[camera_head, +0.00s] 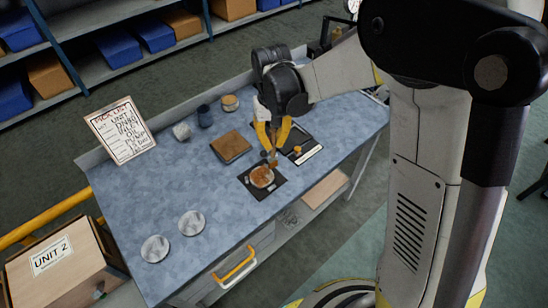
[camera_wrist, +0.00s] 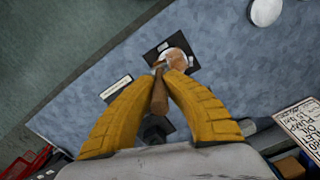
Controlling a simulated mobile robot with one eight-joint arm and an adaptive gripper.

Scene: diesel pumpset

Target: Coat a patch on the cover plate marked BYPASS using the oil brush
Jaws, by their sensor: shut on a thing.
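My gripper (camera_head: 272,148) has its yellow fingers shut on the oil brush, whose brown wooden handle (camera_wrist: 159,95) points back toward the wrist camera. The brush (camera_head: 272,160) is held steeply, with its head down at a round cover plate (camera_head: 260,178) on a dark square base. The plate also shows in the wrist view (camera_wrist: 178,57), just beyond the fingertips. Its top carries an orange-brown patch over much of the surface, with a pale rim. I cannot read any BYPASS marking on it. Whether the bristles touch the plate is unclear.
Two bare grey discs (camera_head: 155,249) (camera_head: 191,223) lie at the bench's front left. A brown square block (camera_head: 230,146), small pots (camera_head: 205,115) and a dark tray with a white label (camera_head: 308,153) surround the work spot. A written board (camera_head: 121,130) stands at the back left.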

